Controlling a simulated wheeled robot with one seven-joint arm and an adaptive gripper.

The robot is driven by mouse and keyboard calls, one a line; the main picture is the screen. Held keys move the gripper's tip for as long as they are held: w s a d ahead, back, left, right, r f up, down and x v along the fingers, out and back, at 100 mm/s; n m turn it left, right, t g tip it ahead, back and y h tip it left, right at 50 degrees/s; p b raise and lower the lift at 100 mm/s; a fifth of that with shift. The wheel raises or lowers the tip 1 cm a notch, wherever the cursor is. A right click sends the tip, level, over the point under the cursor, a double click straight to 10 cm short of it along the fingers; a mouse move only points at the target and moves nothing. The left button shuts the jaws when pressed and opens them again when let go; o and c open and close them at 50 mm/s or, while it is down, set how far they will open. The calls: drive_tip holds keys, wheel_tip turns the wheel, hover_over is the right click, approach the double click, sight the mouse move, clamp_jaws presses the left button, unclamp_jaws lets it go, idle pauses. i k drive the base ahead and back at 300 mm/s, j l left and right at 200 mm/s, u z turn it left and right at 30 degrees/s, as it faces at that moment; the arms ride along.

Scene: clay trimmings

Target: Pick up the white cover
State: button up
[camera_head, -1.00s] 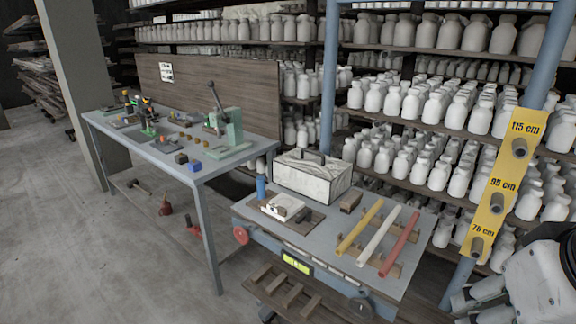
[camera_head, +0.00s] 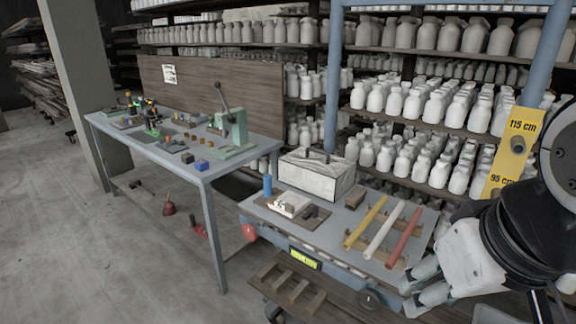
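A small white piece (camera_head: 284,203), likely the white cover, lies on a dark board (camera_head: 315,219) on the grey cart top, with a brown part showing at its right side. It sits in front of a large white marbled block and beside a blue cylinder. My gripper (camera_head: 408,292) is at the lower right, in front of the cart's right side and well apart from the white piece. Its pale fingers point left. I cannot tell whether they are open or shut.
The cart top (camera_head: 330,238) also holds a blue cylinder (camera_head: 267,186), the marbled block (camera_head: 315,177), and yellow, white and red rods (camera_head: 382,232) on wooden supports. A workbench (camera_head: 195,170) with a green press (camera_head: 233,130) stands left. Shelves of white bottles (camera_head: 440,110) stand behind.

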sight(319, 174)
drive_tip(key=i+j+z, duration=0.25)
drive_tip(key=i+j, duration=0.25)
drive_tip(key=i+j+z, duration=0.15)
drive_tip(key=j, duration=0.25)
drive_tip(key=i+j+z, duration=0.1)
drive_tip(key=i+j, duration=0.25)
drive_tip(key=i+j+z, duration=0.15)
drive_tip(key=j, duration=0.2)
drive_tip(key=i+j+z, duration=0.1)
drive_tip(key=i+j, duration=0.15)
drive_tip(key=j, duration=0.15)
drive_tip(key=i+j+z, duration=0.15)
drive_tip(key=j, duration=0.25)
drive_tip(key=i+j+z, duration=0.1)
drive_tip(key=j, duration=0.3)
drive_tip(key=i, duration=0.05)
